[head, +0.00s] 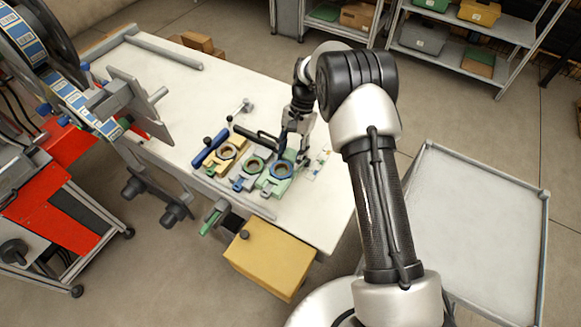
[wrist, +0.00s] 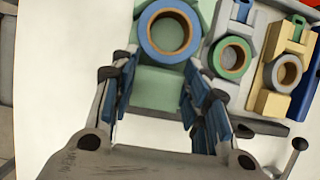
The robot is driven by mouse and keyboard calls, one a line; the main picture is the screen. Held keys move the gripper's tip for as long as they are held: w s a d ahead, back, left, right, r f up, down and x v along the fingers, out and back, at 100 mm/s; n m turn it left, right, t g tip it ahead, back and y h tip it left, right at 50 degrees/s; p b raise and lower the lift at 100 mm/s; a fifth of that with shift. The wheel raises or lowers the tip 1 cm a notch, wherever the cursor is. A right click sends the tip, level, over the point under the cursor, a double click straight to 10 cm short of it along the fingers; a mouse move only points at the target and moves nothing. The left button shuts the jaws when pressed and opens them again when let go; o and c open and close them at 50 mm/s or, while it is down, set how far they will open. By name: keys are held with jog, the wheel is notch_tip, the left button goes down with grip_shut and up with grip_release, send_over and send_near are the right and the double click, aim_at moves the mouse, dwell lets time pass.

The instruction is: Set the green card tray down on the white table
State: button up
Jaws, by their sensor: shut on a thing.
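The pale green card tray (head: 271,187) is at the front right end of a row of trays over the white table (head: 325,213). A blue-rimmed tape reel (head: 283,168) sits on it; in the wrist view the reel (wrist: 169,32) lies at the tray's far part. My gripper (wrist: 160,78) has its blue-padded fingers on both sides of the green tray (wrist: 155,90), shut on its near part. In the head view my gripper (head: 296,152) comes down from behind the tray. Whether the tray's underside touches the table is hidden.
A grey tray with a green-rimmed reel (wrist: 231,57) stands close beside the green tray, then a yellow tray (wrist: 271,103) with a grey-rimmed reel. A yellow box (head: 268,258) is at the table's front edge.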

jog(key=shift+f+b, duration=0.65)
jog(key=shift+f, duration=2.3)
jog(key=o, duration=1.2)
